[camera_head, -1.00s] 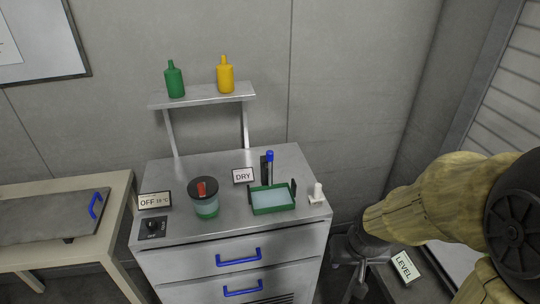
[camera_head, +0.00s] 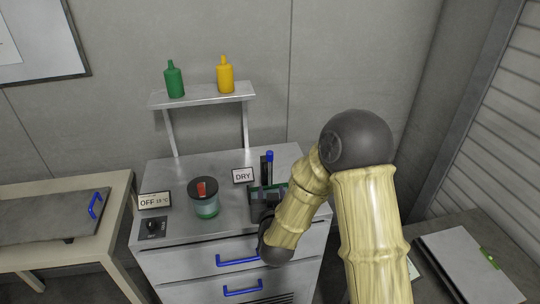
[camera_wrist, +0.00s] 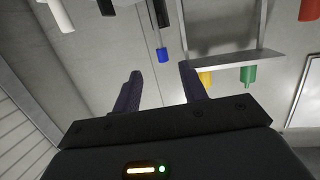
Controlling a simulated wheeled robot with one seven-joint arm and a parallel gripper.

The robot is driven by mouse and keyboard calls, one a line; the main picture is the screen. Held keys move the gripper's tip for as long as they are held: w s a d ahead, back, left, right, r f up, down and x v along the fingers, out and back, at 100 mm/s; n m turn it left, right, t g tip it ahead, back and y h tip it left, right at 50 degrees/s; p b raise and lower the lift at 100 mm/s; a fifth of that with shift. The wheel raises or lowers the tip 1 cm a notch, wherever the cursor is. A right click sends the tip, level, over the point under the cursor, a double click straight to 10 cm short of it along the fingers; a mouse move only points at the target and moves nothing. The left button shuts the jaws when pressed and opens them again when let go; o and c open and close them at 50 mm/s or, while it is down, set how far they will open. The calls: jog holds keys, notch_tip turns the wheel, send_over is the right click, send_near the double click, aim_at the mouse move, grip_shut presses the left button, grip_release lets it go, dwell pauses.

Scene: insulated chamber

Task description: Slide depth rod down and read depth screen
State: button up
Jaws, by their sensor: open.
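The depth rod with a blue top (camera_head: 269,156) stands upright at the back of the metal cabinet, beside a dark post. Its blue end shows in the wrist view (camera_wrist: 162,55), which is upside down, between my fingers in the picture. The depth screen (camera_head: 243,175) reads "DRY", left of the rod. My gripper (camera_wrist: 160,76) is open with nothing between its fingers, apart from the rod. In the head view, my arm reaches over the cabinet front and partly hides the green-rimmed tray (camera_head: 284,187).
A lidded jar with a red handle (camera_head: 202,188) stands left of the tray. A panel reading "OFF 18 °C" (camera_head: 154,200) and a dark knob (camera_head: 152,226) are at the left. A raised shelf (camera_head: 203,96) holds green (camera_head: 174,79) and yellow (camera_head: 225,75) bottles.

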aim_at(269, 158)
jog(key=shift+s+a+r+m+t+h, duration=0.15)
jog(key=shift+s+a+m+t+h, duration=0.15)
jog(key=shift+t, duration=0.25)
jog(key=shift+s+a+r+m+t+h, duration=0.1)
jog(key=shift+a+r+m+t+h, duration=0.1)
jog(key=shift+a+t+h, duration=0.25)
jog(key=shift+w+d, duration=0.1)
jog(key=w+p, duration=0.5)
jog(key=w, duration=1.2)
jog(key=shift+w+p, duration=0.2)
jog(key=shift+p, duration=0.15)
jog(key=shift+f, duration=0.1)
grip_shut()
